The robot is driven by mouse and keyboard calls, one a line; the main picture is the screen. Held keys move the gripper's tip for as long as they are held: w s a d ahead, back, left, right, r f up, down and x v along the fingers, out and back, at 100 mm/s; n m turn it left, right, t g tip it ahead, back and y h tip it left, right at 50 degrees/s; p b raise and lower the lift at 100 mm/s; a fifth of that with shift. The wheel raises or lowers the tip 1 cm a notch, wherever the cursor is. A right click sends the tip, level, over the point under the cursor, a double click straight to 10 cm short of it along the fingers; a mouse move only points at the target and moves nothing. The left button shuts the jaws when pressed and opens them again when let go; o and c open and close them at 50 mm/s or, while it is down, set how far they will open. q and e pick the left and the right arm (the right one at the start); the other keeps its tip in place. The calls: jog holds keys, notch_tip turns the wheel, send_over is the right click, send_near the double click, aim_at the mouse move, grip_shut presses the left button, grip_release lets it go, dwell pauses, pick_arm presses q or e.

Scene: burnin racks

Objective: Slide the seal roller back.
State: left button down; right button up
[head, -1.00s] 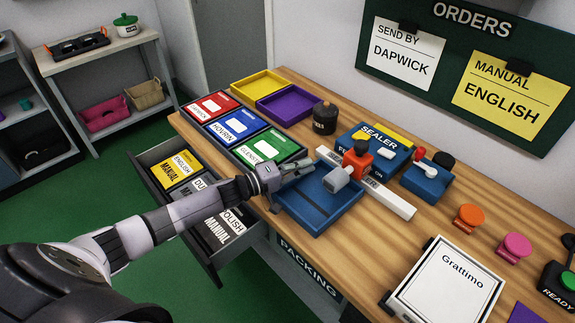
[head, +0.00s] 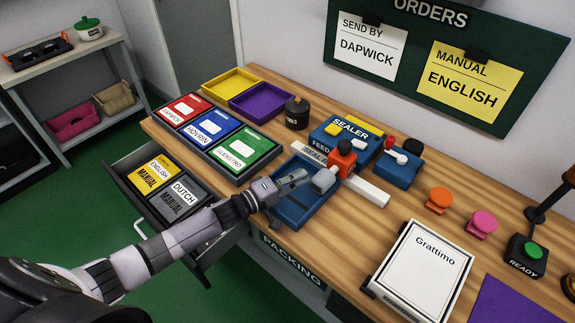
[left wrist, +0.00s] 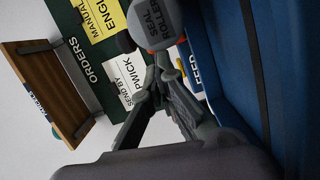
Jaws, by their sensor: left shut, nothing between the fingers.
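The seal roller is a grey handle (head: 323,181) on an orange carriage (head: 343,160), sitting across a white rail (head: 368,191) in front of the blue sealer (head: 340,133). Its grey end, lettered SEAL ROLLER (left wrist: 157,25), faces the left wrist camera. My left gripper (head: 304,176) is shut and empty, just left of the grey handle over the blue tray (head: 280,221). Its fingers (left wrist: 162,72) also show in the left wrist view, pointing toward the roller. Whether they touch it I cannot tell. My right gripper is out of view.
An open drawer (head: 187,235) holds manuals below. A black jar (head: 297,112) stands behind. Right of the rail are a blue unit (head: 397,168), orange and pink stamps, and a white Grattimo box (head: 428,262).

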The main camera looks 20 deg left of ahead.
pick_arm(q)
jog(key=s+d, duration=0.1)
jog(key=d, duration=0.2)
jog(key=s+d+p, duration=0.1)
jog(key=d, duration=0.3)
jog(key=s+d+p, duration=0.1)
jog(key=s+d, duration=0.1)
jog(key=d, duration=0.1)
jog(key=shift+d, duration=0.3)
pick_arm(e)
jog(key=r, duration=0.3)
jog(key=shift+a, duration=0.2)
pick_arm(q)
jog(key=shift+w+r, duration=0.1)
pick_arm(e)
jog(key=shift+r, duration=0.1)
